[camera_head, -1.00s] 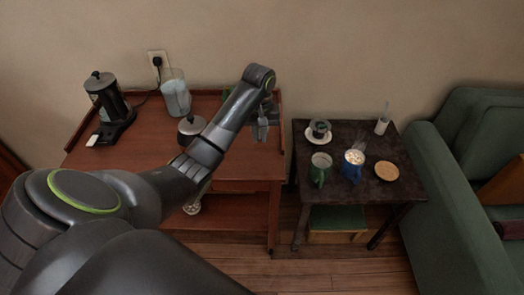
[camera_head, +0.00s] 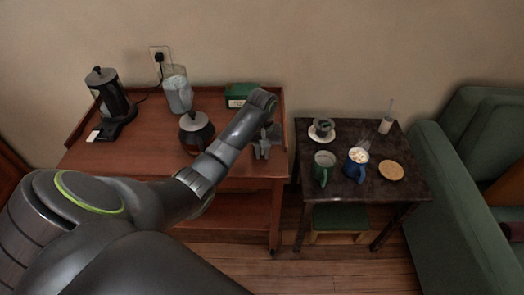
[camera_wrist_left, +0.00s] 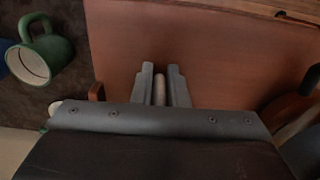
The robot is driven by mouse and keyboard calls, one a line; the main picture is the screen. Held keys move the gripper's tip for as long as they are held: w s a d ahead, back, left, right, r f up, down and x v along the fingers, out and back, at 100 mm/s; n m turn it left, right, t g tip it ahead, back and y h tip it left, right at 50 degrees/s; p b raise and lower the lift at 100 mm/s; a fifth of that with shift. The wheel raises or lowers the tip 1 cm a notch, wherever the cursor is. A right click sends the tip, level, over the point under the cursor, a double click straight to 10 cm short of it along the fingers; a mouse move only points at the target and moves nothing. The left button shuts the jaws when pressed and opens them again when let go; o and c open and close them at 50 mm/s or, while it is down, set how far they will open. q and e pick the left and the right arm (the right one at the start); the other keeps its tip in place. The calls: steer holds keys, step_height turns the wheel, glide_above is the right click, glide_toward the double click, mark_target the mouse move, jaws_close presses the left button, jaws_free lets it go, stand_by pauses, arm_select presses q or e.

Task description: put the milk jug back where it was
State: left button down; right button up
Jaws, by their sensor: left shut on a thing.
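My left gripper (camera_head: 265,150) is over the right front part of the wooden trolley top (camera_head: 150,140). In the left wrist view its fingers (camera_wrist_left: 159,88) are closed around a narrow pale thing (camera_wrist_left: 159,92). Most of that thing is hidden, and I cannot tell whether it is part of the milk jug. A clear jug with pale contents (camera_head: 178,92) stands upright at the back of the trolley, well left of the gripper. I cannot tell whether it is the milk jug. My right gripper is not in view.
A dark pot (camera_head: 196,132), a black coffee maker (camera_head: 110,100) and a green box (camera_head: 240,93) stand on the trolley. The dark side table (camera_head: 402,198) holds a green mug (camera_head: 323,170), a blue mug (camera_head: 355,168) and a cup on a saucer (camera_head: 322,137). A green armchair (camera_head: 450,200) is at right.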

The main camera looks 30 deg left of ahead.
arm_select(q)
steer(key=c, duration=1.4)
jaws_free()
steer(key=shift+f, duration=0.1)
steer(key=shift+c, duration=0.2)
step_height(320, 180, up, 7)
steer(key=shift+r+p, duration=0.2)
steer(key=shift+p, duration=0.1)
step_height(320, 180, up, 3)
steer(key=p, duration=0.3)
steer(key=shift+r, duration=0.2)
steer(key=shift+r+p, duration=0.75)
steer(key=shift+p, duration=0.1)
